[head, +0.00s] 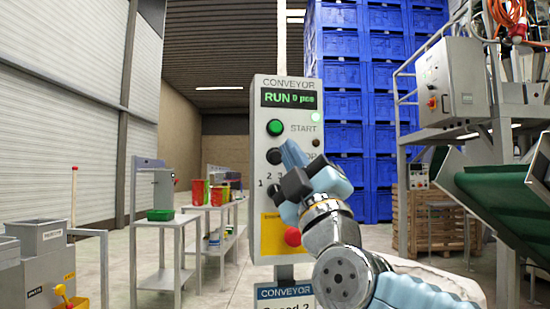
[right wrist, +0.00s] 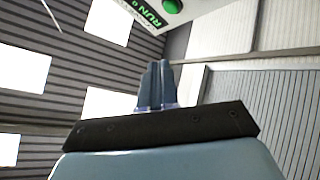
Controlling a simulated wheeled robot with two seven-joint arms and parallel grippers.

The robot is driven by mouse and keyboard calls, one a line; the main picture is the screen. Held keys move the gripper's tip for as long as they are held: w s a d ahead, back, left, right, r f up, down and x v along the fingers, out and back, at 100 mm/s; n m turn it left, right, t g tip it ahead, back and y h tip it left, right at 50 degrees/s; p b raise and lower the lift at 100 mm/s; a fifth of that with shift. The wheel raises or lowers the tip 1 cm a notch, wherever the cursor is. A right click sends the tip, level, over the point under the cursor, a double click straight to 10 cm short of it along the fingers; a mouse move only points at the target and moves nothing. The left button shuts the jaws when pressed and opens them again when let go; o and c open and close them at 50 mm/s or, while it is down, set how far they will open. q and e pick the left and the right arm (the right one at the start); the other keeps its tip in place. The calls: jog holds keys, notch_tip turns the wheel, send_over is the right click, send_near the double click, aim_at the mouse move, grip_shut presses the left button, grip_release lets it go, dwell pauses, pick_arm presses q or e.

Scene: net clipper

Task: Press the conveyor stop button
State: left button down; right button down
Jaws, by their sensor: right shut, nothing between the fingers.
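The conveyor control panel (head: 262,95) stands upright in the middle of the head view. Its display (head: 287,98) reads RUN in green. The green START button (head: 275,127) is in full view. Below it is a black button (head: 273,156), level with a label partly hidden by my gripper, whose visible end reads "OP". My right gripper (head: 292,154) is shut and empty, its fingertips just right of the black button in the picture. Whether they touch the panel I cannot tell. The right wrist view shows the closed fingers (right wrist: 155,84), with the green button (right wrist: 172,6) at the top edge.
A red button (head: 292,236) on a yellow plate sits lower on the panel, beside my arm. A green conveyor belt (head: 510,205) is at right, worktables (head: 165,224) at left.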

aim_at(280, 161)
dwell(0.3)
jog(key=w+a+p, duration=0.2)
jog(key=w+p, duration=0.2)
jog(key=w, duration=0.4)
jog(key=shift+w, duration=0.3)
dwell(1.8)
jog(key=shift+w+a, duration=0.1)
jog(key=shift+w, duration=0.3)
jog(key=shift+w+a, duration=0.1)
jog(key=shift+w, duration=0.3)
dwell(0.6)
dwell(0.3)
jog(key=shift+s+f+b, duration=0.15)
jog(key=shift+s+b, duration=0.25)
jog(key=shift+s, duration=0.15)
jog(key=shift+s+d, duration=0.2)
jog(key=shift+s, duration=0.05)
